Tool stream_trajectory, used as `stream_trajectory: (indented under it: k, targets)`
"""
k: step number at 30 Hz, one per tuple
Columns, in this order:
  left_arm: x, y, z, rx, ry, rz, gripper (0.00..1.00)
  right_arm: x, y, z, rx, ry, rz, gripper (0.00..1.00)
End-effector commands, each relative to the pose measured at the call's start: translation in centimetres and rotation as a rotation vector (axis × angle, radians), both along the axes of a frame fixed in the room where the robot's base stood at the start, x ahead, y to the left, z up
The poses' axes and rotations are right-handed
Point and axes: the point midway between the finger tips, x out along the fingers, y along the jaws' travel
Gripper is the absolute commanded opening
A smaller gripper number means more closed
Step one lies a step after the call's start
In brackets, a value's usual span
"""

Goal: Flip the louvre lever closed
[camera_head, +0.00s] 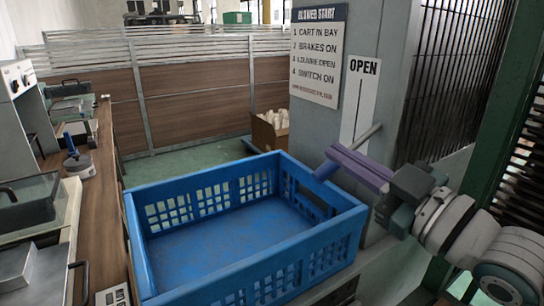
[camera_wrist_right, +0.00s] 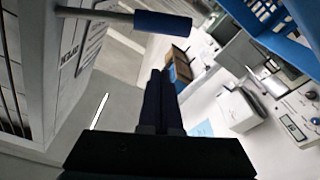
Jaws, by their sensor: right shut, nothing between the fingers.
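The louvre lever is a pale rod (camera_head: 368,133) with a blue grip (camera_head: 325,171), standing out from the grey panel below the "OPEN" label (camera_head: 364,68). In the right wrist view the blue grip (camera_wrist_right: 162,22) lies across the top, with a visible gap to my fingertips. My right gripper (camera_head: 333,153) is shut and empty, its purple fingers crossing in front of part of the lever in the head view. It also shows in the right wrist view (camera_wrist_right: 160,73). My left gripper is not in view.
A large empty blue crate (camera_head: 345,222) stands just below and left of the lever. A sign (camera_head: 318,55) with numbered steps hangs on the panel. A dark louvred grille (camera_head: 455,75) is to the right. A cardboard box (camera_head: 268,133) sits behind the crate.

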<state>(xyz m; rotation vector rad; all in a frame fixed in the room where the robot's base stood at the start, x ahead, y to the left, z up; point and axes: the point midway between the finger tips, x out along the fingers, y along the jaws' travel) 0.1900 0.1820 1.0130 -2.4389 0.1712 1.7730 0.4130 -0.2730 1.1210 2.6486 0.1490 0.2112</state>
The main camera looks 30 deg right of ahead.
Motion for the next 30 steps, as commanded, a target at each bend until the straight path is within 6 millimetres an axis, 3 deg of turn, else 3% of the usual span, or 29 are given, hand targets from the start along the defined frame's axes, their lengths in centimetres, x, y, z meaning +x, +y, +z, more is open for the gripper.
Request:
stream_trajectory:
  k: [6, 12, 30]
  targets:
    - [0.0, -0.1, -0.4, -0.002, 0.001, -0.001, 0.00, -4.1, -0.5, -0.7, 0.000, 0.003, 0.001, 0.00]
    - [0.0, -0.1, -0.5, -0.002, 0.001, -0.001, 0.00, -5.9, -0.8, -0.8, 0.000, 0.000, 0.001, 0.00]
    - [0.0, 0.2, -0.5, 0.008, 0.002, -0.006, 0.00, -6.2, -0.8, -0.8, 0.001, 0.000, 0.000, 0.00]
